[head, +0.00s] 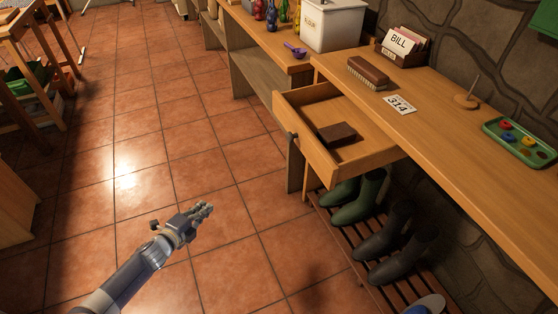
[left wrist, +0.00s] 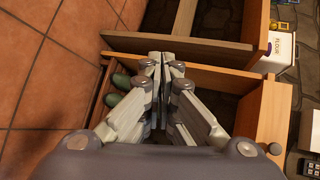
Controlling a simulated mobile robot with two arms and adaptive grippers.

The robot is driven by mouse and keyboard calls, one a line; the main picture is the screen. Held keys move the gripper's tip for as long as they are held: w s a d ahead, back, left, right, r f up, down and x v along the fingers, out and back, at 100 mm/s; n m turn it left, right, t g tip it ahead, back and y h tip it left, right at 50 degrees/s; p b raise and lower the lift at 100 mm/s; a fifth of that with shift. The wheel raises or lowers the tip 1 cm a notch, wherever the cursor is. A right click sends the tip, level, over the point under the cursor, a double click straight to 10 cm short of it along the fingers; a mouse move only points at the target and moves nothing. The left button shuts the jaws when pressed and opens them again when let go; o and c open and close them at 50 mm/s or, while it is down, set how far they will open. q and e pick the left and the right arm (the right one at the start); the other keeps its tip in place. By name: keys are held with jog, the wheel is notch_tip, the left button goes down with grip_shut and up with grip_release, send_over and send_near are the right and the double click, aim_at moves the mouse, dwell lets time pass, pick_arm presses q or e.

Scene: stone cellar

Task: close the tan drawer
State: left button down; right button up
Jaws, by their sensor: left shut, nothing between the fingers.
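The tan drawer (head: 303,150) stands pulled out from under the counter in the head view, with a dark knob (head: 291,136) on its front. A dark brown block (head: 337,134) lies inside it. My left gripper (head: 207,209) is shut and empty, over the tiled floor to the left of the drawer and apart from it. In the left wrist view the shut fingers (left wrist: 161,62) are in the middle, and a tan panel with a round knob (left wrist: 275,148) shows at the right. My right gripper is not in view.
The counter (head: 440,110) bears a brush (head: 368,73), a number card (head: 399,105), a bill box (head: 402,46) and a green tray (head: 520,142). Boots (head: 360,197) stand on a slatted rack (head: 345,240) below. The tiled floor (head: 130,150) left of the drawer is clear.

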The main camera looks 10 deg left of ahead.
pick_arm(q)
jog(key=w+d+r+m+t+h+b, duration=0.25)
jog(key=w+r+m+h+b, duration=0.2)
jog(key=r+m, duration=0.5)
jog(key=s+d+r+m+g+h+b, duration=0.1)
jog(key=d+r+m+g+h+b, duration=0.15)
jog(key=d+r+m, duration=0.4)
jog(key=s+d+r+m+g+h+b, duration=0.2)
jog(key=d+r+m+g+h, duration=0.15)
jog(key=r+m, duration=0.45)
jog(key=w+d+f+m+p, duration=0.1)
jog(key=w+d, duration=0.8)
jog(key=d, duration=0.1)
jog(key=shift+f+t+h, duration=0.15)
jog(key=shift+t+h, duration=0.2)
jog(key=shift+t, duration=0.1)
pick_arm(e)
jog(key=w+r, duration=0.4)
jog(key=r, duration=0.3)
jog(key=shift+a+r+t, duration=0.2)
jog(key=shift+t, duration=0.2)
pick_arm(q)
jog(key=shift+w+d, duration=0.15)
